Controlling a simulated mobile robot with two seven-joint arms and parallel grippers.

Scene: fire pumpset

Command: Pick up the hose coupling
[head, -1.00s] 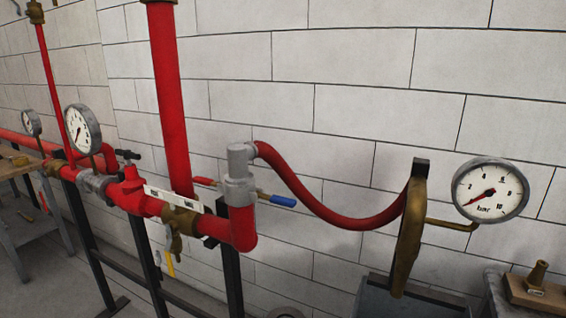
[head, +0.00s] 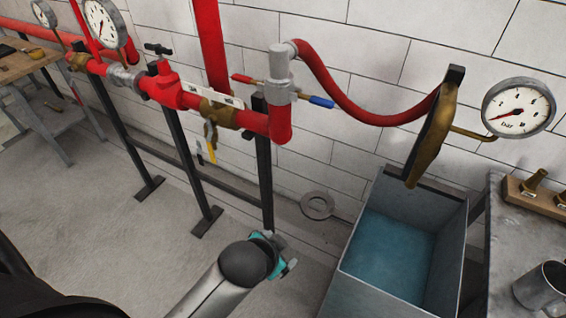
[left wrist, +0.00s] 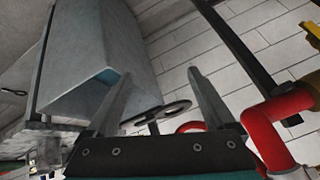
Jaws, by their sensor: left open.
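I cannot tell for certain which part is the hose coupling. Brass fittings (head: 536,180) stand on a small wooden block at the right edge of the head view. A grey fitting (head: 281,72) joins the red hose (head: 350,108) to the red pipe. My left gripper (head: 283,262) is low in front of the pipework, left of the grey tank, apart from all of these. Its fingers are blurred in the head view. In the left wrist view the left gripper (left wrist: 158,78) is open, with nothing held between its fingers. My right gripper is not in view.
An open grey tank (head: 340,270) with blue water stands right of my left gripper. A metal table (head: 500,255) with a metal mug (head: 541,288) is at far right. A flat grey ring (head: 317,206) lies by the wall.

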